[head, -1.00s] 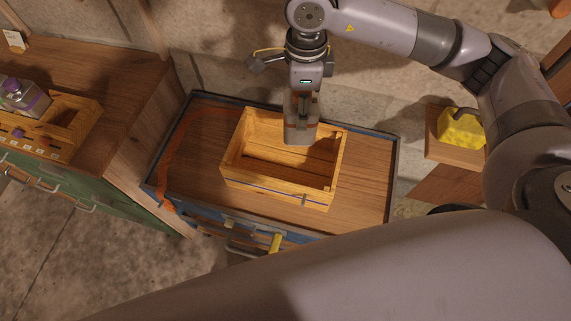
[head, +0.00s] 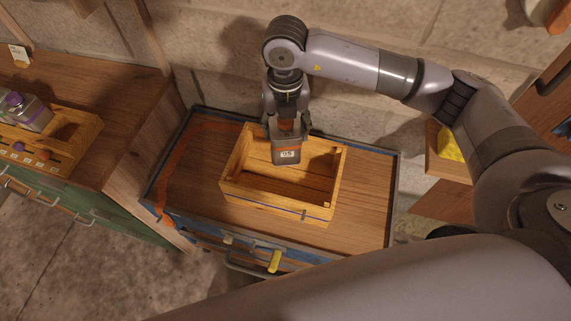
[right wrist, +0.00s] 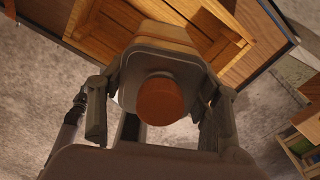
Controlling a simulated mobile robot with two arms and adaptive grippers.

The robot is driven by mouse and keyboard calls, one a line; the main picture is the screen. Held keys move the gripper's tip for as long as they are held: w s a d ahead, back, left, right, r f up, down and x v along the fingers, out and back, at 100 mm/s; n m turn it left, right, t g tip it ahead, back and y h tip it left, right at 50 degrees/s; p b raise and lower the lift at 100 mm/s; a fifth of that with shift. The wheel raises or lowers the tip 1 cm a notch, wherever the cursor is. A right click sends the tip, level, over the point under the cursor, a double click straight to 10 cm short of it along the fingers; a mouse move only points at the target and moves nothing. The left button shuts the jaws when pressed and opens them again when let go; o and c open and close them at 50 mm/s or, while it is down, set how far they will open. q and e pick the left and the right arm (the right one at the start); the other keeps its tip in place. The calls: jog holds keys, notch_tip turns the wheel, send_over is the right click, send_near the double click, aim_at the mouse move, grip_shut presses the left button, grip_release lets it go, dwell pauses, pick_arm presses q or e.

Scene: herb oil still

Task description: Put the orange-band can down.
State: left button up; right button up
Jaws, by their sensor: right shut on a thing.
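The orange-band can (head: 287,154) is grey with a white label and an orange band near its top. My right gripper (head: 287,129) is shut on its upper part and holds it roughly upright. In the head view the can overlaps the back middle of the open wooden crate (head: 262,198); I cannot tell whether its base touches the crate floor. In the right wrist view the can's round orange cap (right wrist: 160,100) sits between the fingers, with the crate (right wrist: 105,30) beyond. My left gripper is not in view.
The crate stands on a wood-topped cabinet (head: 365,205) with a yellow-marked handle (head: 274,261) in front. At left, a green cabinet (head: 75,205) carries another crate and a purple-capped container (head: 25,109). A yellow object (head: 450,144) sits on a shelf at right. The right crate floor looks empty.

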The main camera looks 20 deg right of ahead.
notch_tip(320, 180, down, 15)
jog(key=p, duration=0.2)
dwell(0.4)
jog(key=o, duration=1.3)
jog(key=shift+f, duration=0.15)
jog(key=shift+c, duration=0.2)
jog(key=o, duration=0.5)
jog(key=shift+c, duration=0.2)
